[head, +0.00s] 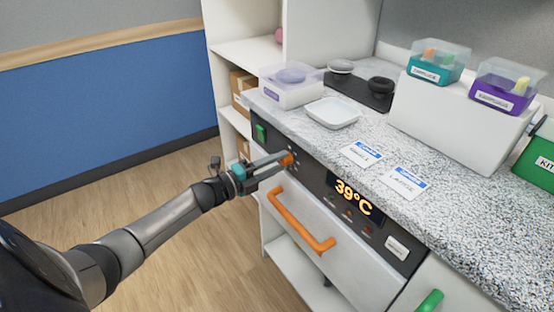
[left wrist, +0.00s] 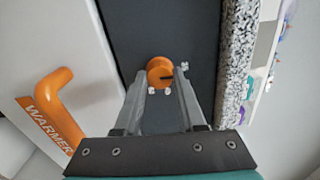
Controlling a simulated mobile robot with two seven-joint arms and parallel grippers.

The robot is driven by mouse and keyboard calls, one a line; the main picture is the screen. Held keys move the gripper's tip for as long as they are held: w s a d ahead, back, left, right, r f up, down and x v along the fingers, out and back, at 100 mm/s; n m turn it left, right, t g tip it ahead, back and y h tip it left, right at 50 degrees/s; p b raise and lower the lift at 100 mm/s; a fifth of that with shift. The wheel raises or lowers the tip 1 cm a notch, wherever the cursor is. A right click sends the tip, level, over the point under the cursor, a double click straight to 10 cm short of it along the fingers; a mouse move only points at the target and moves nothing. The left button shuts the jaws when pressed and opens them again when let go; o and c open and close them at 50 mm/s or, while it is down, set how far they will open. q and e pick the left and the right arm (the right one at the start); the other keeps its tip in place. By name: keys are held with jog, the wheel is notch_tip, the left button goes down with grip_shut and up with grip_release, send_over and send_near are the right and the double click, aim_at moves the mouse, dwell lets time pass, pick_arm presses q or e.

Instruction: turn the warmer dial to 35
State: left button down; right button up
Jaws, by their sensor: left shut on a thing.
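The orange warmer dial (head: 287,158) is on the dark front panel of the counter unit. In the left wrist view the round dial (left wrist: 160,72) has a dark pointer mark and white marks around it. My left gripper (head: 281,161) is shut on the dial, with a finger on each side of it. The display (head: 354,196) on the panel reads 39°C in orange. The warmer drawer's orange handle (head: 299,222) is below the dial. My right gripper is not in view.
A green switch (head: 261,132) is left of the dial. On the speckled counter are a white tray (head: 333,113), a clear-lidded box (head: 291,88), two labelled cards and a white riser with lidded boxes. A green handle (head: 429,301) is at lower right. Wooden floor lies open at left.

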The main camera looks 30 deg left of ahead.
pick_arm(q)
jog(key=shift+n, duration=0.4)
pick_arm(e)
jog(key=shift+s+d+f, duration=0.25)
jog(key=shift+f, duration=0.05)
pick_arm(q)
jog(key=c, duration=0.5)
grip_release()
jog(key=shift+s, duration=0.2)
jog(key=shift+s+a+p, duration=0.2)
jog(key=shift+s+p, duration=0.15)
jog(key=shift+p, duration=0.05)
jog(key=p+v, duration=0.3)
jog(key=v, duration=1.1)
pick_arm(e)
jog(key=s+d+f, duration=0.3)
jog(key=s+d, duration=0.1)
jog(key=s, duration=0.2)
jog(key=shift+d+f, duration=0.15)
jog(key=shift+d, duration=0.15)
